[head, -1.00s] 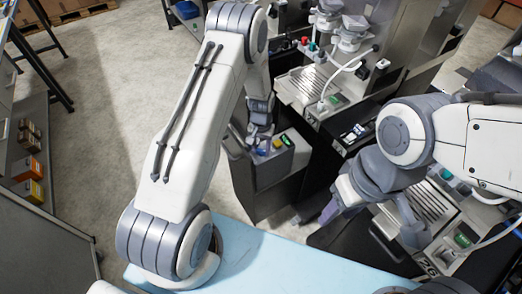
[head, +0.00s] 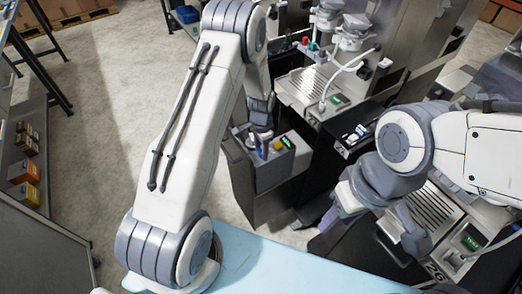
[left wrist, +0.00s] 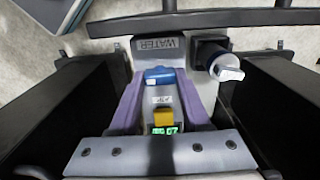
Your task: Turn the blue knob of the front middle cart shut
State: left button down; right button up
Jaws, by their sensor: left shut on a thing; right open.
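The front middle cart (head: 252,181) stands below my left arm in the head view. Its control panel carries a blue knob, a yellow button (left wrist: 162,117) and a lit green display (left wrist: 165,130). My left gripper (head: 261,147) reaches down to this panel. In the left wrist view, the purple fingers of my left gripper (left wrist: 161,80) are shut on the blue knob (left wrist: 159,76), one on each side. The knob's handle lies roughly crosswise between them. My right gripper (head: 370,228) is open and empty, in front of the right-hand cart.
An upside-down WATER label (left wrist: 157,44) and a metal spout (left wrist: 226,67) lie beyond the knob in the left wrist view. A right-hand cart (head: 437,221) and a rear cart (head: 302,92) stand close by. A light-blue tabletop (head: 270,266) is in front. Floor at left is free.

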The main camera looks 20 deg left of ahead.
aim_at(261, 151)
pick_arm(q)
jog(key=shift+w+r, duration=0.1)
dwell(0.4)
jog(key=shift+c, duration=1.8)
grip_release()
notch_tip(261, 151, up, 10)
jog(key=b, duration=0.1)
jog(key=shift+r+b, duration=0.2)
jog(key=shift+b, duration=0.15)
